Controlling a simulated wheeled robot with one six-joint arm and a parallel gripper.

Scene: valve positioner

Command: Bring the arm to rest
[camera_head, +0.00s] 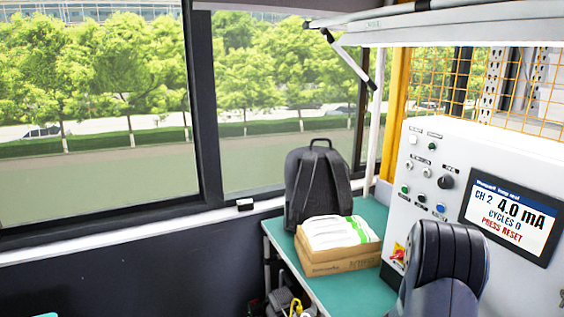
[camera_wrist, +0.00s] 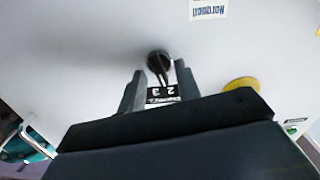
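In the wrist view, my gripper (camera_wrist: 158,77) is open. Its two dark fingers stand apart in front of a pale grey panel (camera_wrist: 90,55). A round black knob (camera_wrist: 158,59) on the panel shows just beyond the fingertips, at the gap between them. A small black and white label with the digits 2 and 3 (camera_wrist: 163,93) shows upside down between the fingers. I see nothing held. I cannot tell whether the fingers touch the knob. I cannot make out my gripper in the head view.
The head view shows a white control console (camera_head: 448,147) with a screen (camera_head: 507,219) reading "CH 2 4.0 mA, CYCLES 0, PRESS RESET". A dark ribbed chair back (camera_head: 449,252) stands before it. A backpack (camera_head: 310,187) and cardboard box (camera_head: 333,262) sit on a green bench (camera_head: 352,296).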

